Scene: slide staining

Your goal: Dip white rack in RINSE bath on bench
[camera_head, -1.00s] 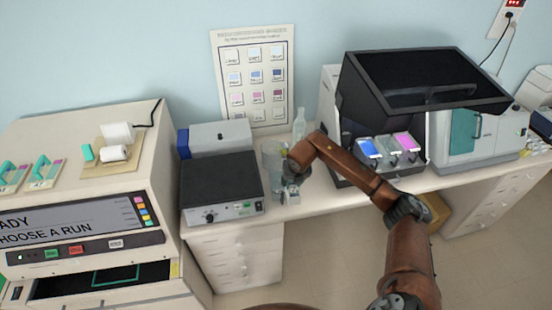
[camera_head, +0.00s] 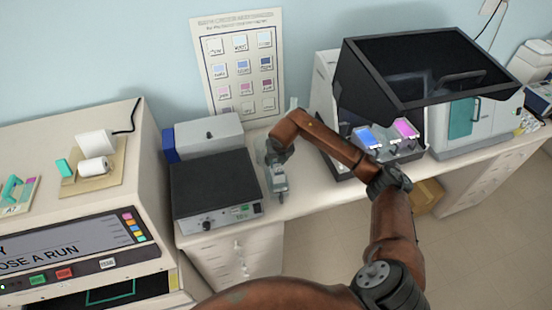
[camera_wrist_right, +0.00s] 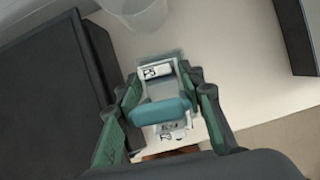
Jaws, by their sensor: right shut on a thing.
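My right gripper (camera_head: 277,166) reaches down at the bench, just right of the black-topped device. It is shut on the teal handle (camera_wrist_right: 162,111) of a pale rack. The rack (camera_head: 278,184) hangs low near the bench's front edge, and its label shows in the right wrist view (camera_wrist_right: 156,71). I cannot tell whether the rack touches the bench. A clear round vessel (camera_wrist_right: 137,12) stands beyond the rack; in the head view it is mostly behind my wrist. I can read no RINSE label. My left gripper is out of view.
The black-topped device (camera_head: 214,185) stands close left of the gripper. A hooded station (camera_head: 432,70) with blue (camera_head: 366,139) and pink (camera_head: 405,128) containers stands to the right. A blue-and-white box (camera_head: 206,136) is behind. Bare bench (camera_head: 315,190) lies between the device and the station.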

